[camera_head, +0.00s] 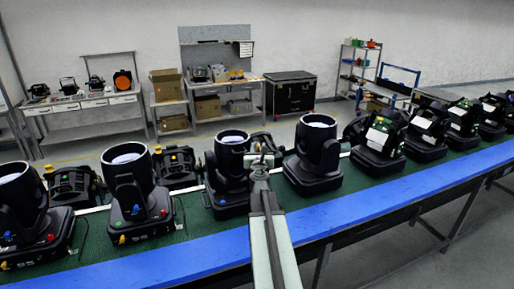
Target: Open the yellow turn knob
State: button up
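Small coloured knobs show on the bases of the lights at left. The leftmost light (20,215) has a blue one and reddish or yellowish ones.
The lights stand in rows on a green belt (190,228) with a blue front rail (345,212). Another light (314,160) stands just right of my gripper, and several more continue right. Workbenches (85,104) and a black cabinet (291,94) stand behind, across open floor.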

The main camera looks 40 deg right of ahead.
grip_shut()
jog(key=shift+w+a+m+g+h, duration=0.1)
jog(key=shift+w+m+g+h, duration=0.1)
jog(key=shift+m+g+h, duration=0.5)
jog(key=shift+g+h, duration=0.1)
grip_release()
jog(key=shift+s, duration=0.1)
